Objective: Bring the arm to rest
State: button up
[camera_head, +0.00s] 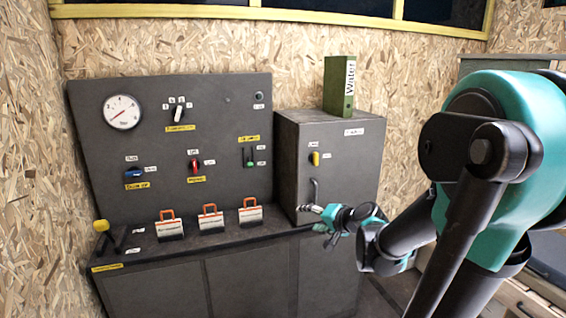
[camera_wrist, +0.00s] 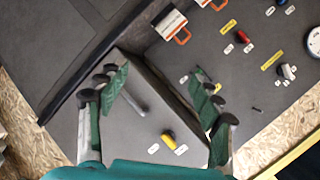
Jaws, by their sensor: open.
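My arm reaches in from the right of the head view, with its teal and black links bent. My gripper (camera_head: 316,212) is in front of the grey cabinet (camera_head: 350,150), near its dark handle (camera_head: 315,189). In the wrist view my gripper (camera_wrist: 160,85) has its two green-padded fingers spread wide apart, with nothing between them but the view of the cabinet beyond. The handle (camera_wrist: 133,101) and the yellow knob (camera_wrist: 168,138) of the cabinet show between the fingers. I cannot tell how far the fingertips are from the cabinet door.
A grey control panel (camera_head: 228,100) with a gauge (camera_head: 122,111) and several switches stands left of the cabinet. Several orange-handled tags (camera_head: 210,218) stand on the ledge below. A yellow-topped lever (camera_head: 101,226) is at the far left. A green binder (camera_head: 338,86) stands on the cabinet.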

jog(key=s+d+f+n+g+h, duration=0.2)
jog(key=s+d+f+g+h, duration=0.1)
jog(key=s+f, duration=0.4)
jog(key=s+d+f+n+g+h, duration=0.3)
jog(key=s+f, duration=0.4)
jog(key=s, duration=0.4)
jog(key=d+h, duration=0.1)
jog(key=d, duration=0.1)
jog(key=shift+s+d+n+g, duration=0.25)
jog(key=shift+d+n+g, duration=0.05)
